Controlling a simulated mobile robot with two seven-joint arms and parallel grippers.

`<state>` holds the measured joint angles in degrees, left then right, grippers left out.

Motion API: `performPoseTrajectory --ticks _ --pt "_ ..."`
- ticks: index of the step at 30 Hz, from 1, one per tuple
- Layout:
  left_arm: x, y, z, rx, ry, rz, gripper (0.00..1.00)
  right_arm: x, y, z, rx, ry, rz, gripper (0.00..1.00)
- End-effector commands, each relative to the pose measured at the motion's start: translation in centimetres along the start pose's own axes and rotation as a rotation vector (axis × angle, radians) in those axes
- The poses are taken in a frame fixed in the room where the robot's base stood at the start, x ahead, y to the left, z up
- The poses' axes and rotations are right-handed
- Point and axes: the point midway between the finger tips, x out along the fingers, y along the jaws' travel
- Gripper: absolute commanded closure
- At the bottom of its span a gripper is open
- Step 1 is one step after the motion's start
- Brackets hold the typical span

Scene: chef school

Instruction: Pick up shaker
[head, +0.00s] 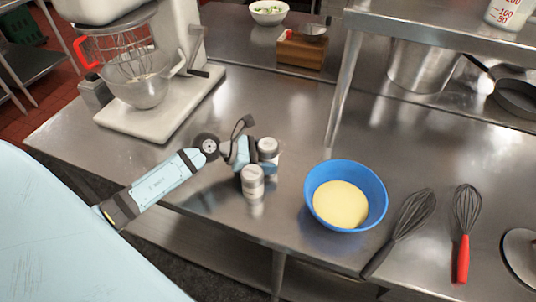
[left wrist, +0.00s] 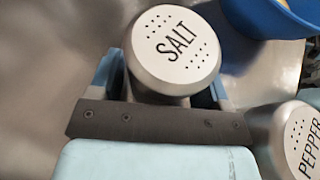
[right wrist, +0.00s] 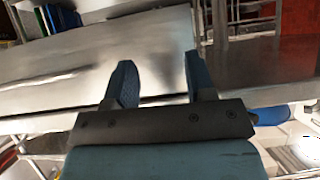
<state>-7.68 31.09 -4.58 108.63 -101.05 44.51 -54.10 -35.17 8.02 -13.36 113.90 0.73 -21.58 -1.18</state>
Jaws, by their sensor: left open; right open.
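The salt shaker, with a white cap lettered SALT, stands upright on the steel counter in the head view (head: 268,148). In the left wrist view its cap (left wrist: 176,45) fills the space between my left fingers. My left gripper (head: 254,154) is open around this shaker, with a finger on each side; whether they touch it is hidden. The pepper shaker (head: 252,181) stands upright just nearer in the head view, and its cap shows beside the gripper in the left wrist view (left wrist: 302,145). My right gripper (right wrist: 157,85) is open and empty, away from the shakers.
A blue bowl (head: 374,190) of yellow liquid stands right of the shakers. Two whisks, one black-handled (head: 408,218) and one red-handled (head: 464,250), lie further right. A stand mixer (head: 150,118) stands at the back left. A shelf post (head: 343,90) rises behind the bowl.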

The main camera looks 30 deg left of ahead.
Motion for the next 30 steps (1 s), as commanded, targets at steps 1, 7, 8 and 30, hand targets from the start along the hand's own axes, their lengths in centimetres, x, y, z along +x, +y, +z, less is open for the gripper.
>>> performPoseTrajectory --ticks 1,7,8,30 --pt "0.0 0.0 0.0 0.0 0.0 0.0 0.36 0.0 0.0 0.0 0.0 0.0 0.0 0.5" --pt "0.0 0.0 0.1 0.0 -0.001 0.0 0.71 -0.1 -0.1 -0.2 0.0 0.004 -0.002 0.5" --pt "0.0 0.0 0.1 0.0 -0.001 0.0 0.71 -0.1 -0.1 -0.3 0.0 0.005 -0.002 0.5" --pt "-3.2 0.1 7.8 0.009 -0.002 0.001 0.71 -0.2 -0.1 -0.3 0.001 0.001 -0.003 0.5"
